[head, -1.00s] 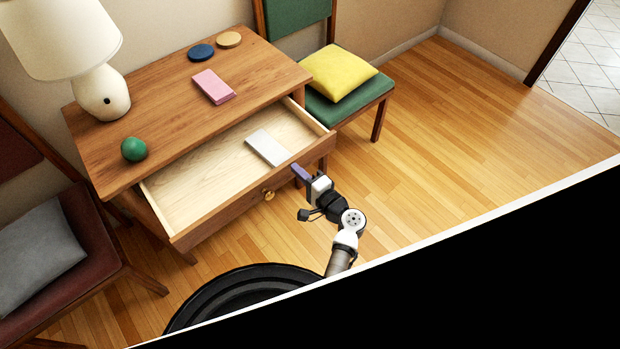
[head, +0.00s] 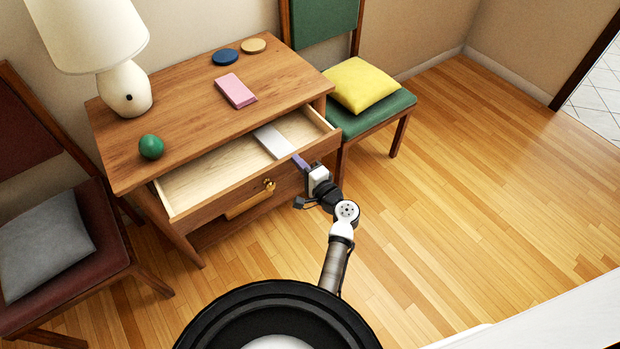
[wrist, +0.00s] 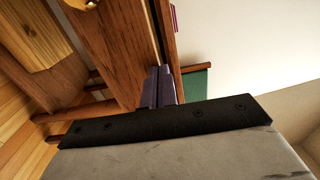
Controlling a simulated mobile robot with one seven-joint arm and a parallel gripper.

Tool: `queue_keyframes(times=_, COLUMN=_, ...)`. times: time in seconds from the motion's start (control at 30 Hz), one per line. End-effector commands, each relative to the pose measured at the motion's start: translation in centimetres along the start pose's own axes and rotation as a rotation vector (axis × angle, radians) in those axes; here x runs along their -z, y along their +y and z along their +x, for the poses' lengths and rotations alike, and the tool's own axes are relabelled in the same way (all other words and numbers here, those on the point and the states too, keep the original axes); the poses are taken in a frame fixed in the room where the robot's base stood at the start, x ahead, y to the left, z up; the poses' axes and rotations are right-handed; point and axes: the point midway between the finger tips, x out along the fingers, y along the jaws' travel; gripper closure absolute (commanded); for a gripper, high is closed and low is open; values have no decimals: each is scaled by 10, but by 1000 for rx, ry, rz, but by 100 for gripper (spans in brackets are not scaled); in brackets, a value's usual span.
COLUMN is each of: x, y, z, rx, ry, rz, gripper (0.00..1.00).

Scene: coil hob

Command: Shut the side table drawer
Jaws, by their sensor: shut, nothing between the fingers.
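The side table (head: 185,95) is wooden, and its upper drawer (head: 222,200) stands partly open toward me. A white flat box (head: 272,141) lies inside the drawer at its right. My gripper (head: 299,161) is shut and empty, with its purple fingers at the right part of the drawer front's top edge. In the wrist view the fingers (wrist: 158,88) are together beside the wooden drawer front (wrist: 110,45); whether they touch it I cannot tell. A round brass knob (head: 268,184) is on the drawer front, left of my gripper.
On the tabletop are a lamp (head: 124,88), a green ball (head: 151,147), a pink block (head: 236,90), a blue disc (head: 225,57) and a tan disc (head: 253,45). Chairs flank the table, with a grey cushion (head: 45,245) and a yellow cushion (head: 356,84). Floor at right is clear.

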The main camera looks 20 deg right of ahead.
Motion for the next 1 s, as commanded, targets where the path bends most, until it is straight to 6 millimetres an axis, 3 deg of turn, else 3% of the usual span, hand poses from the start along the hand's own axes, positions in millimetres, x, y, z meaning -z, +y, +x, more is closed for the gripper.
queue_keyframes(times=0.2, x=-2, y=4, z=59, rx=3, ry=-6, rz=-4, gripper=100)
queue_keyframes(times=0.5, x=-1, y=3, z=119, rx=1, ry=-3, rz=-2, gripper=100)
queue_keyframes(times=0.7, x=0, y=2, z=140, rx=0, ry=-2, rz=-1, gripper=100)
queue_keyframes(times=1.0, x=0, y=0, z=148, rx=0, ry=0, rz=0, gripper=100)
